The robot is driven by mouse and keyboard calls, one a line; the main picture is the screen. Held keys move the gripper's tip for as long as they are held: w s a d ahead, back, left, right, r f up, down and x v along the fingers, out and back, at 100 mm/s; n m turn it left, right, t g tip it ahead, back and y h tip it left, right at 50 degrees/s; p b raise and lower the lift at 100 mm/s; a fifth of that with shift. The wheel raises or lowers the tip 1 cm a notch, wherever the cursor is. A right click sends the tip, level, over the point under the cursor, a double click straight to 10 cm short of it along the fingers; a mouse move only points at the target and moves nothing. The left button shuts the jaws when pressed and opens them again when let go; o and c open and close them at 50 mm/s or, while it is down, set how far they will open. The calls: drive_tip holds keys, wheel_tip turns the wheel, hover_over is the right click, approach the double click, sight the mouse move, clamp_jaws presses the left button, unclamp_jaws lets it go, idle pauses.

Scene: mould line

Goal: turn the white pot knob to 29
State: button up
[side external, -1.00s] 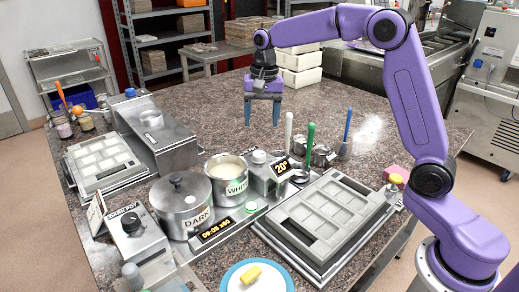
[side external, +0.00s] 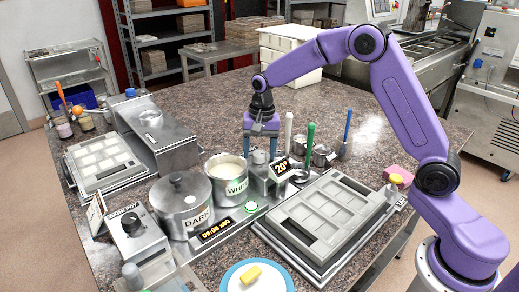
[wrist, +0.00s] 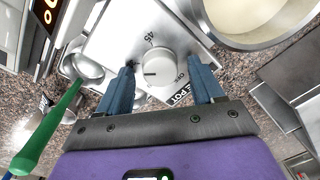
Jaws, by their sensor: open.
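The white pot knob (side external: 259,157) is a pale round dial on a grey control box (side external: 262,182) beside the white pot (side external: 227,180). The box's display (side external: 282,167) reads 20. In the wrist view the knob (wrist: 155,68) has a dark pointer line towards the left, with "45" and "OFF" printed on the plate. My gripper (side external: 260,152) is open, its blue fingers pointing down on either side of the knob. In the wrist view my gripper (wrist: 162,72) shows a gap between each finger and the knob. Contact is not visible.
A lidded dark pot (side external: 181,207) and its knob box (side external: 137,238) stand at left. A green-handled tool (side external: 310,137) and a blue-handled one (side external: 347,125) stand upright at right. A grey mould (side external: 329,214) lies in front. The table behind is clear.

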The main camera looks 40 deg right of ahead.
drive_tip(key=c, duration=1.1)
drive_tip(key=shift+o, duration=0.2)
drive_tip(key=shift+n, duration=0.3)
drive_tip(key=n, duration=0.6)
drive_tip(key=shift+w, duration=0.15)
drive_tip(key=n, duration=0.7)
drive_tip(key=shift+a+r+g, duration=0.1)
drive_tip(key=shift+a+g, duration=0.1)
drive_tip(key=shift+g, duration=0.1)
drive_tip(key=o, duration=1.1)
drive_tip(key=shift+c, duration=0.2)
